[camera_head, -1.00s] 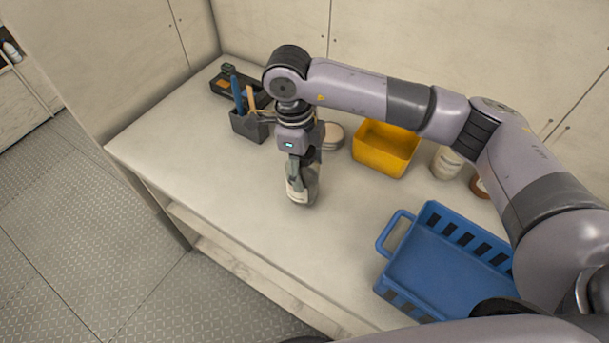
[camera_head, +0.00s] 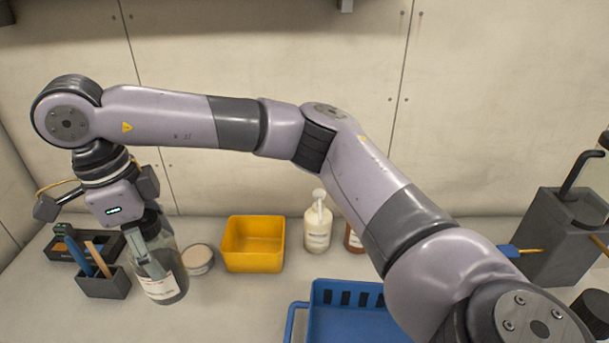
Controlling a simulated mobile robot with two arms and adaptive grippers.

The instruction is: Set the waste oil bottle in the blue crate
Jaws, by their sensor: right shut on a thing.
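My right gripper (camera_head: 150,262) is shut on a clear bottle (camera_head: 170,282) with a white label and a dark bottom part. It holds the bottle nearly upright, slightly tilted, at the left of the bench; I cannot tell whether the bottle's base touches the bench. The gripper's fingers hide part of the bottle's side. The blue crate (camera_head: 345,322) is at the bottom middle, right of the bottle. Its slotted far wall and left handle show, and the visible part looks empty. My right arm and the frame edge hide the rest. My left gripper is not in view.
A yellow bin (camera_head: 253,262) stands between bottle and crate, farther back. A round tin (camera_head: 198,259), a pump bottle (camera_head: 318,228), a brown jar (camera_head: 353,240), a pen holder (camera_head: 103,284) and a dark tray (camera_head: 70,245) are nearby. A grey box (camera_head: 565,235) stands at the right.

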